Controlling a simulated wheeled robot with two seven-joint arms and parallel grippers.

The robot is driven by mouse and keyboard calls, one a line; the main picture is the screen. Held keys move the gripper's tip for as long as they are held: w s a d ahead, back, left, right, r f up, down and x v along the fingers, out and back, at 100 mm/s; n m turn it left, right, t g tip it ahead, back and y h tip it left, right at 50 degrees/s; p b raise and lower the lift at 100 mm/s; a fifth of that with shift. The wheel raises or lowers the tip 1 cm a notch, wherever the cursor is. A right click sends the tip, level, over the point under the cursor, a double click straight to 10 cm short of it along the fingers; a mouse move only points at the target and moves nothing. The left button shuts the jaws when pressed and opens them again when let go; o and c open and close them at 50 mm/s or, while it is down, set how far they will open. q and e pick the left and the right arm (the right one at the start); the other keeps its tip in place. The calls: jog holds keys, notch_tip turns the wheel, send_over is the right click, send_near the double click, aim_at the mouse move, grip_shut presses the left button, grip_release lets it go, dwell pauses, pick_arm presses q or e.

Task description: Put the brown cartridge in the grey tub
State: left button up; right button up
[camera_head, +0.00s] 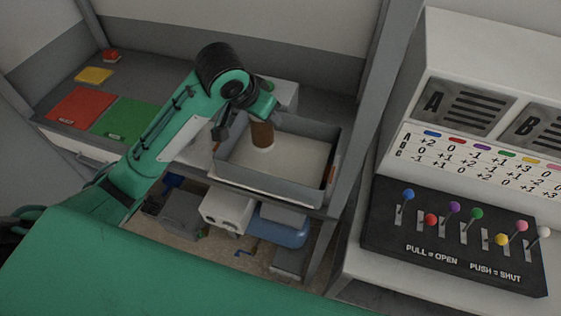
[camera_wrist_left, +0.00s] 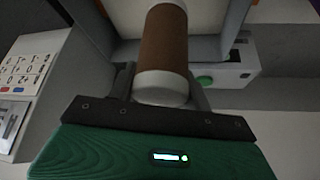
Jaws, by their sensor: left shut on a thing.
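The brown cartridge (camera_head: 262,133) has a brown body and a pale end cap. It is upright, over the inside of the grey tub (camera_head: 265,182) near the tub's back left in the head view; I cannot tell whether it touches the tub's floor. My left gripper (camera_head: 246,122) is shut on the cartridge. In the left wrist view the cartridge (camera_wrist_left: 162,50) lies between the two fingers (camera_wrist_left: 160,80), and a wall of the tub (camera_wrist_left: 236,28) shows beyond it. The rest of the tub's floor looks empty. My right gripper is not in view.
A white box (camera_head: 285,94) stands behind the tub. Red (camera_head: 80,107) and green (camera_head: 127,118) mats lie to the left on the bench. A lever panel (camera_head: 455,235) stands at the right. Several items sit on the shelf below.

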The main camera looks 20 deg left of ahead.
pick_arm(q)
jog(key=w+d+r+m+g+h+b, duration=0.2)
jog(key=r+m+b, duration=0.2)
jog(key=r+m, duration=0.15)
jog(key=w+d+r+m+g+h+b, duration=0.2)
jog(key=r+m+g+b, duration=0.1)
jog(key=r+m, duration=0.3)
notch_tip(320, 180, down, 21)
jog(key=p, duration=0.2)
jog(key=shift+s+a+r+m, duration=0.15)
jog(key=shift+a+r+m, duration=0.05)
jog(key=shift+m, duration=0.15)
jog(key=shift+f+p, duration=0.4)
jog(key=shift+f, duration=0.15)
jog(key=o, duration=1.1)
